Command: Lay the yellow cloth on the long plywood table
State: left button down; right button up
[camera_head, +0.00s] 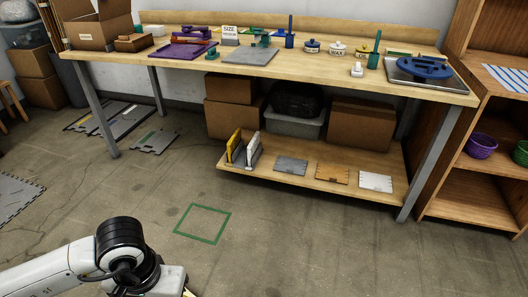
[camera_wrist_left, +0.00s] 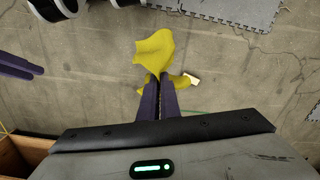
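The yellow cloth (camera_wrist_left: 153,50) hangs bunched between the purple fingers of my left gripper (camera_wrist_left: 158,76) in the left wrist view. The fingers are shut on it, and folds spread beyond and beside the tips, with a small pale patch at one end. In the head view my left gripper is mostly cut off at the bottom edge; only a sliver of yellow (camera_head: 187,293) shows. The long plywood table (camera_head: 330,75) stands across the back, well away from the gripper. Purple fingers, seemingly my right gripper (camera_wrist_left: 40,71), show at the left wrist view's left edge; their opening is unclear.
The tabletop holds a cardboard box (camera_head: 92,25), a purple tray (camera_head: 183,48), a grey mat (camera_head: 250,56), small pots and a blue disc (camera_head: 425,67). A lower shelf (camera_head: 300,180) holds boxes and panels. A wooden shelf unit (camera_head: 470,205) stands right. Open floor lies in front.

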aim_at(306, 141)
jog(key=i, duration=2.6)
jog(key=z, duration=0.85)
